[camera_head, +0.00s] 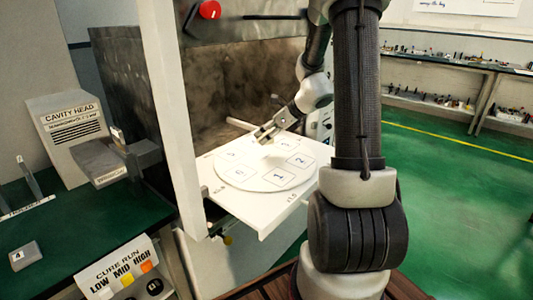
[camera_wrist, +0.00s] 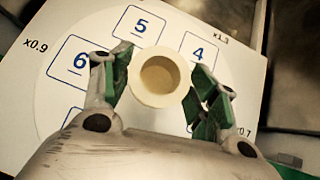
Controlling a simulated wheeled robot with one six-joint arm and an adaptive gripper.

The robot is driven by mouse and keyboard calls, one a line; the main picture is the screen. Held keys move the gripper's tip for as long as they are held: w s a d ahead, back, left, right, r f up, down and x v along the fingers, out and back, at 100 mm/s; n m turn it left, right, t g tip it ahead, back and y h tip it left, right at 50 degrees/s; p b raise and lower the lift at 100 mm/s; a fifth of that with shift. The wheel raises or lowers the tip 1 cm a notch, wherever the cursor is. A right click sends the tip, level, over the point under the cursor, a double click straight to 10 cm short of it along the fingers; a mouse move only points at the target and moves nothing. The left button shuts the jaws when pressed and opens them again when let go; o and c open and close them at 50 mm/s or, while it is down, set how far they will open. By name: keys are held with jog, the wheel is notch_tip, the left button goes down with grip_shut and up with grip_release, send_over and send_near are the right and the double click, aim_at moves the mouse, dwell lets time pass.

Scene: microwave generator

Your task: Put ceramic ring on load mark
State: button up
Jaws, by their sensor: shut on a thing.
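The ceramic ring (camera_wrist: 158,101), pale cream with a round tan hollow, sits between the fingers of my gripper (camera_wrist: 161,74) in the wrist view. My gripper is shut on it, above the white turntable disc (camera_wrist: 62,25). In the head view my gripper (camera_head: 264,133) is over the back part of the disc (camera_head: 244,160), and the ring is hard to make out there. The disc has blue-outlined numbered squares; 4, 5 and 6 show around the ring in the wrist view. I cannot tell which marking is the load mark, or whether the ring touches the disc.
The disc lies on a white tray (camera_head: 262,223) marked with multipliers, at the open cavity. A white door-frame post (camera_head: 172,110) stands close on its left.

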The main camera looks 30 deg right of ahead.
notch_tip(320, 180, down, 7)
jog(key=shift+r, duration=0.2)
jog(key=shift+f, duration=0.1)
jog(key=o, duration=1.1)
